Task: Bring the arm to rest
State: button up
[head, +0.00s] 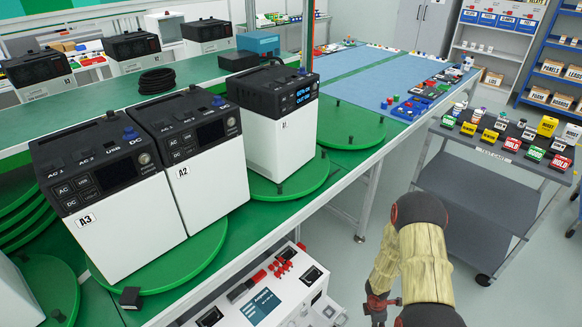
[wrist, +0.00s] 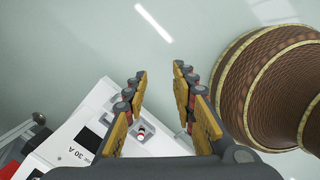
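My arm is bent low at the right of the workbench in the head view. My gripper (head: 380,304) hangs beside the bench, partly cut off by the bottom edge. In the wrist view the two yellow-padded fingers of my gripper (wrist: 160,92) stand apart with nothing between them. Pale floor shows through the gap. A white instrument (wrist: 85,135) marked "30 A" lies below and to the left of the fingers; I cannot tell the exact distance.
White power units A3 (head: 118,228), A2 (head: 205,185) and another (head: 282,145) stand on green turntables along the bench. A white instrument (head: 262,300) with red connectors sits below the bench edge. A grey test cart (head: 480,190) stands at right. Floor between is partly clear.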

jog(key=s+r+m+h, duration=0.15)
jog(key=r+m, duration=0.25)
jog(key=r, duration=0.6)
jog(key=s+r+m+g+p, duration=0.15)
jog(key=r+m, duration=0.25)
jog(key=r, duration=0.5)
jog(key=s+r+m, duration=0.3)
jog(key=r+m, duration=0.1)
jog(key=r, duration=0.6)
jog(key=s+a+r+m+t+y+p, duration=0.1)
jog(key=s+a+r, duration=0.3)
jog(key=r, duration=0.8)
jog(key=s+a+r+m+t+y+p, duration=0.1)
jog(key=s+a+r+m+t, duration=0.2)
jog(key=r, duration=0.9)
jog(key=s+a+r+m+t+y+p, duration=0.1)
jog(key=s+a+r, duration=0.5)
jog(key=r, duration=0.6)
jog(key=shift+s+a+r+m+t, duration=0.25)
jog(key=shift+s+a+m+t, duration=0.15)
jog(key=shift+s+m+t, duration=0.65)
jog(key=shift+o, duration=0.7)
jog(key=shift+w+n+y, duration=0.25)
jog(key=shift+n, duration=0.1)
jog(key=shift+o, duration=0.7)
jog(key=shift+c, duration=0.7)
